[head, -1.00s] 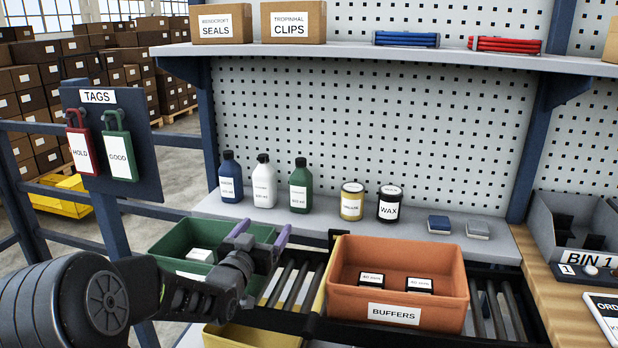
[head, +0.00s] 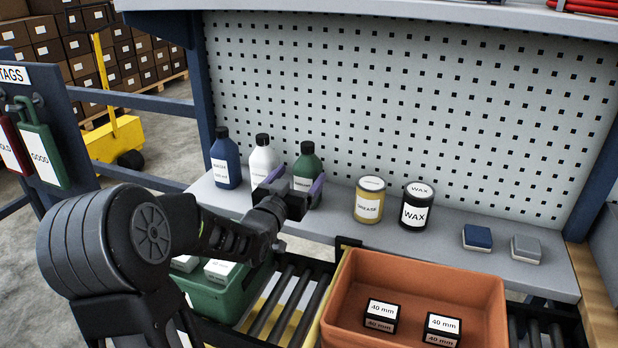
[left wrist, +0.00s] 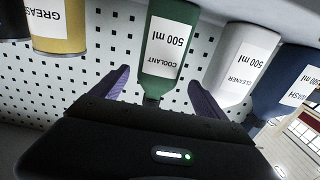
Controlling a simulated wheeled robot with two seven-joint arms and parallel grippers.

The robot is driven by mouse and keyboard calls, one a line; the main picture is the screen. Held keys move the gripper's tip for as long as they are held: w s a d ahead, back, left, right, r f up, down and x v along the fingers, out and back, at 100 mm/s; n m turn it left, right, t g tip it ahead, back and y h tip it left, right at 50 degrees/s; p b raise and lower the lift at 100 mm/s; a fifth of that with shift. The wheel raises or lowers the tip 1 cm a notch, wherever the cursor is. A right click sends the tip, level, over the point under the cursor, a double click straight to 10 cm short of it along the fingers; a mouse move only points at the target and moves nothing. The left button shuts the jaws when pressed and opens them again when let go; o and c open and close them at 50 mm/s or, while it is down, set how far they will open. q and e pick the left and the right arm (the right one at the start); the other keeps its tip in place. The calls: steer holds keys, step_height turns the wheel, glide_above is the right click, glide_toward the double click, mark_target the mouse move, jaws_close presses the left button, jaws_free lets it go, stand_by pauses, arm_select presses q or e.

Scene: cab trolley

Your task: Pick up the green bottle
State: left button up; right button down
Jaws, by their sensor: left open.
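The green bottle (head: 306,170) stands upright on the grey shelf, with a black cap and a white label. In the left wrist view the green bottle (left wrist: 169,50) appears upside down, its label reading COOLANT 500 ml. My left gripper (head: 296,182) is open in front of it, its purple fingers to either side of the bottle in the picture. In the left wrist view the left gripper (left wrist: 160,92) has the bottle between its spread fingers. I cannot tell how deep the bottle lies between them. My right gripper is not in view.
A white bottle (head: 263,160) stands close to the left of the green one, with a blue bottle (head: 226,160) beyond it. A yellow grease tin (head: 369,200) and a black wax tin (head: 416,206) stand to the right. An orange bin (head: 460,287) and a green bin (head: 236,300) are below.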

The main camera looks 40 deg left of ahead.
arm_select(q)
steer(key=shift+x, duration=1.35)
steer(key=p+x, duration=0.2)
steer(key=x, duration=0.3)
steer(key=shift+w+d+f, duration=0.1)
steer(key=shift+w+d, duration=0.05)
steer(key=shift+c, duration=0.3)
jaws_close()
